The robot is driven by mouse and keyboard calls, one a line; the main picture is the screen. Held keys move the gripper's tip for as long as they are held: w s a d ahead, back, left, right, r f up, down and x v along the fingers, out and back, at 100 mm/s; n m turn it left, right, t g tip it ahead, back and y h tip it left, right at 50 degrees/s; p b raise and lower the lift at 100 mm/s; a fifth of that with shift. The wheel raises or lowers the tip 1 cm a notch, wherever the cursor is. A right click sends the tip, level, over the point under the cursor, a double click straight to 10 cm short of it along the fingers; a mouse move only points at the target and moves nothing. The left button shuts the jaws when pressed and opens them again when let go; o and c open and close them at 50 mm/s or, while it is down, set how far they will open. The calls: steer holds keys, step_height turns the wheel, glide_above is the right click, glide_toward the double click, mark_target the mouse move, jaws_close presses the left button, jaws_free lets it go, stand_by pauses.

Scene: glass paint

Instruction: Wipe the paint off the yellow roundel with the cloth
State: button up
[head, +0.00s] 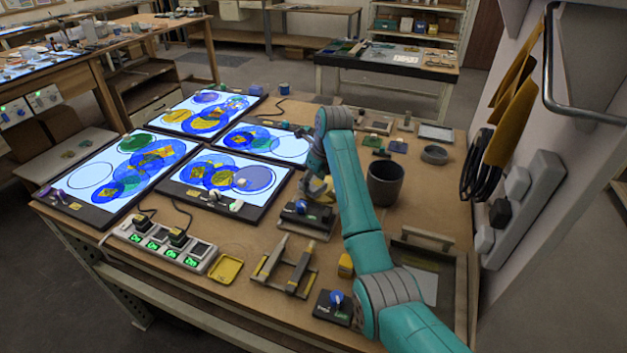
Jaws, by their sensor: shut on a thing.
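My gripper (317,187) is at the end of the teal arm, low over the bench, just right of the front light panel. It is small and partly hidden by my arm. It is shut on a tan-yellow thing, too unclear to name surely as the cloth. Yellow shapes lie among blue circles on the lit panels. A yellow patch (206,121) is on the back left panel and another (221,178) is on the front panel. I cannot tell which is the yellow roundel, or make out paint on it.
A black box with a blue knob (300,206) stands just below my gripper. A dark grey pot (385,183) stands to the right. A power strip (162,243), yellow dish (226,268) and metal stand (284,267) lie in front. Cables cross the front panels' edges.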

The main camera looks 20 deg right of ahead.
mark_target(327, 179)
steer(key=shift+f, duration=0.5)
stand_by(1.1)
steer(key=shift+d, duration=0.1)
